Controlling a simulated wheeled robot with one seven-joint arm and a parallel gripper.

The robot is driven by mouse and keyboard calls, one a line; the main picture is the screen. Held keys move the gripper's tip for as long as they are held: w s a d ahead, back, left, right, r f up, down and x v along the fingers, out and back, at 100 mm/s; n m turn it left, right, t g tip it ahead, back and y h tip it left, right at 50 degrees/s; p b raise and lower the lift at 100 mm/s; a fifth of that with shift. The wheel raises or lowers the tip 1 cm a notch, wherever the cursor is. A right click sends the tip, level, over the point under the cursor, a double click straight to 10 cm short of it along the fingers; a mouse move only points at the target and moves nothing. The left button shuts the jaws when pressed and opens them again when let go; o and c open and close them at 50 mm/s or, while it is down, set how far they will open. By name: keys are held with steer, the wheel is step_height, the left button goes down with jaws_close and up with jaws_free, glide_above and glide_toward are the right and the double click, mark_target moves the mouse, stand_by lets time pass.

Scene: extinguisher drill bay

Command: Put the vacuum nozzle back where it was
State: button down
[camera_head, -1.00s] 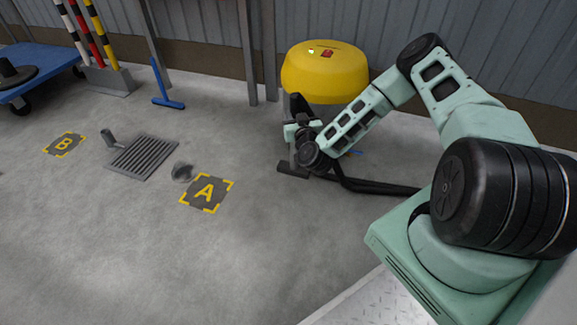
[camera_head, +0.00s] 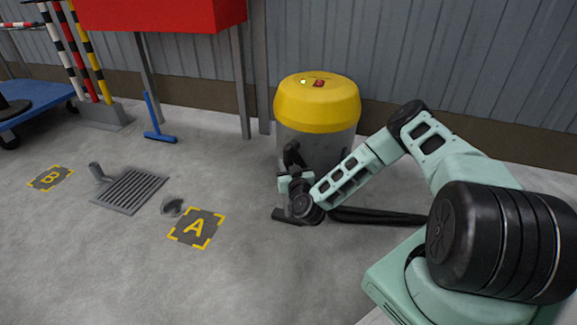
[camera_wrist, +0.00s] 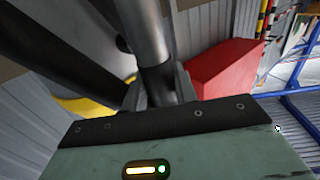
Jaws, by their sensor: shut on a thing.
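The vacuum nozzle is a dark wand with a flat black foot (camera_head: 292,216) low at the floor, in front of the vacuum (camera_head: 317,105), a grey drum with a yellow lid. My gripper (camera_head: 286,184) is at the wand, just in front of the drum. In the wrist view my gripper (camera_wrist: 158,92) is shut on a grey metal tube (camera_wrist: 146,32) of the nozzle, which runs between the fingers. Part of the drum's yellow lid (camera_wrist: 85,106) shows behind it. I cannot tell whether the foot touches the floor.
A black hose (camera_head: 375,217) lies on the floor to the right, partly behind my arm. A red box on legs (camera_head: 165,14), a blue squeegee (camera_head: 154,120), a floor grate (camera_head: 130,190) and markers A (camera_head: 197,228) and B (camera_head: 49,178) are left.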

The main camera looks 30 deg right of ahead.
steer(key=c, duration=1.1)
jaws_free()
steer(key=shift+f, duration=0.1)
